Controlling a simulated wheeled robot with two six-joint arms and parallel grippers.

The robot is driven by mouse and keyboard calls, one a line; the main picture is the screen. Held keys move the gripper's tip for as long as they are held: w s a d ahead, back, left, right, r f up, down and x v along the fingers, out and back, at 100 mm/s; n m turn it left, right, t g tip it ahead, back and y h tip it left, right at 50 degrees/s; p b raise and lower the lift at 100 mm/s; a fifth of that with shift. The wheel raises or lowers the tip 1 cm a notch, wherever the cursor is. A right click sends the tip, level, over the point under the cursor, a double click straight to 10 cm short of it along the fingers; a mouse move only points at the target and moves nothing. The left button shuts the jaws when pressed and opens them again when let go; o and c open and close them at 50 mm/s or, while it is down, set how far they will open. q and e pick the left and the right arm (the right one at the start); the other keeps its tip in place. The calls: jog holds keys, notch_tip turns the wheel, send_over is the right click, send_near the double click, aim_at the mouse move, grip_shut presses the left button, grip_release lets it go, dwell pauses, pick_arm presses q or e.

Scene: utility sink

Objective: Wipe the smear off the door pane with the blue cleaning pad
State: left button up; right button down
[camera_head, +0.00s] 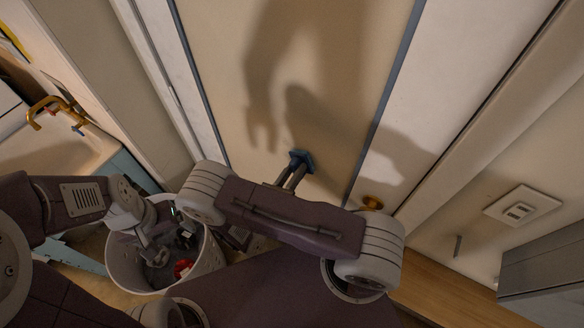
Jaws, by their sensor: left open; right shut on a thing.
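The door pane (225,80) is a beige panel with blue-grey edge strips, in the upper middle of the head view. The blue cleaning pad (302,157) is at its lower part, apparently against the surface; I cannot tell whether it touches. My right gripper (295,174) is shut on the pad, and its arm covers the area below. My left gripper (151,250) is open and empty, in front of or over the white bin at lower left. I cannot make out a smear; dark arm shadows fall across the pane.
The white bin (208,256) holds dark items and something red. A sink (45,150) with a brass tap (55,108) is at the left. A brass knob (372,203) is right of my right gripper. A wall switch (522,206) and grey box (550,265) are at the right.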

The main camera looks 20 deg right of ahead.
jog(key=shift+w+a+f+b, duration=0.1)
jog(key=shift+w+a+b, duration=0.3)
jog(key=shift+w+a, duration=0.35)
jog(key=shift+w+a+r+b, duration=0.1)
jog(key=shift+w+a+b, duration=0.35)
jog(key=shift+w, duration=0.45)
jog(key=shift+w+a+f+b, duration=0.1)
jog(key=shift+w+a+b, duration=0.2)
jog(key=shift+w+a, duration=0.75)
jog(key=shift+w, duration=0.3)
notch_tip(320, 180, up, 3)
jog(key=p, duration=0.2)
jog(key=shift+r+p, duration=0.2)
jog(key=shift+p, duration=0.1)
jog(key=shift+s, duration=0.1)
